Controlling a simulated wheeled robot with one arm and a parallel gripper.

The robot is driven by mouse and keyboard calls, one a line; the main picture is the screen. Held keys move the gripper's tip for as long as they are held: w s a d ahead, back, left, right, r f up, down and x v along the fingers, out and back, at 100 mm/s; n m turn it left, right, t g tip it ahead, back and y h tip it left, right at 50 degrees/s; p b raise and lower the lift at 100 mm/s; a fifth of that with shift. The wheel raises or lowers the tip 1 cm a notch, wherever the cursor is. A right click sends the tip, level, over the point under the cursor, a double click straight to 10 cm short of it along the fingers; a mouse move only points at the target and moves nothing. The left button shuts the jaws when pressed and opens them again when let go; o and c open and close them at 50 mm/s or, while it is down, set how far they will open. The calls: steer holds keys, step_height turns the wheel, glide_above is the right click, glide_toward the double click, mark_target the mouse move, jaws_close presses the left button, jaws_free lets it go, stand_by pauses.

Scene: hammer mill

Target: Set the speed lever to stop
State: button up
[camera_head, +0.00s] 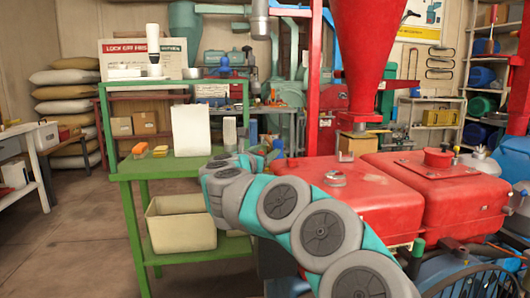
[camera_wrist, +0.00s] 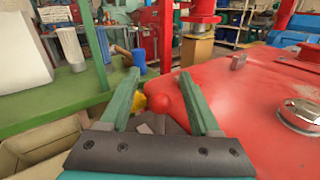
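A round red knob (camera_wrist: 157,103) shows in the wrist view, beside the left side of the red machine housing (camera_wrist: 255,90). It looks like the end of the speed lever, but its shaft and setting marks cannot be made out. A small yellow part (camera_wrist: 139,102) sits just left of it. My gripper (camera_wrist: 158,75) is open, with its two green fingers spread apart and nothing between the tips. In the picture the knob appears between the fingers; whether it touches either one cannot be told. In the head view my arm hides the lever area.
A green table (camera_head: 165,166) with a white sheet, an orange block and a cream bin (camera_head: 180,225) below stands left of my arm. The red housing (camera_head: 350,195) and red hopper (camera_head: 375,50) stand right. A metal cap (camera_wrist: 303,116) rises from the housing. Floor at left is free.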

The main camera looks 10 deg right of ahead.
jaws_close()
stand_by(1.2)
